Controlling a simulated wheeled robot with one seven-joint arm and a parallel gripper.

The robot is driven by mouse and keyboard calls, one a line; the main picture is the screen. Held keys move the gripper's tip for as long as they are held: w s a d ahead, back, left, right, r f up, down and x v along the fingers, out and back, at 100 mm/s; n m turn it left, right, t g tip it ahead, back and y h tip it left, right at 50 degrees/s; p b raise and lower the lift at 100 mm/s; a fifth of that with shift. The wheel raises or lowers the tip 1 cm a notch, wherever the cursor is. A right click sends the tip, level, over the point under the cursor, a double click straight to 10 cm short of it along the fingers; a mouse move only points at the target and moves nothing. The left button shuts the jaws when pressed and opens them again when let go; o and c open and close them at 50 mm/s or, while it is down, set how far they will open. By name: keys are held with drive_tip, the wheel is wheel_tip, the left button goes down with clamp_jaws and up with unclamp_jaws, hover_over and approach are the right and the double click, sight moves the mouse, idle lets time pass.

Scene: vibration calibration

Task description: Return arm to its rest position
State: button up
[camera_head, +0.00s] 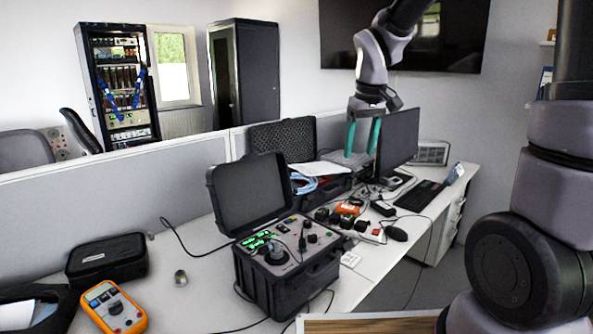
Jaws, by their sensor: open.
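My gripper (361,137) hangs at upper centre, its two teal fingers pointing down and spread apart. Nothing shows between the fingers. It is above the back of the desk, in front of the left side of the monitor (398,138) and over the area of an open black case with papers. My arm links come down from the top edge, and a large part of my arm fills the right side.
A black calibration case (290,285) with raised lid stands mid-desk. An orange multimeter (114,308), a black pouch (107,259) and a small metal cylinder (180,278) lie left. Cables, an orange item (348,208) and a mouse (396,233) clutter the right. A grey partition (110,180) runs behind.

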drive_tip(key=s+d+r+m+t, duration=0.2)
drive_tip(key=s+d+r+m, duration=0.2)
drive_tip(key=s, duration=0.4)
drive_tip(key=s+d+r+m+t+y, duration=0.1)
drive_tip(key=s+d+r+m+t, duration=0.1)
drive_tip(key=s+d+r+m, duration=0.2)
drive_tip(key=s+d+r, duration=0.1)
drive_tip(key=s+r, duration=0.2)
drive_tip(key=s, duration=0.1)
drive_tip(key=shift+r+t+y, duration=0.25)
drive_tip(key=shift+t+y, duration=0.05)
idle(0.8)
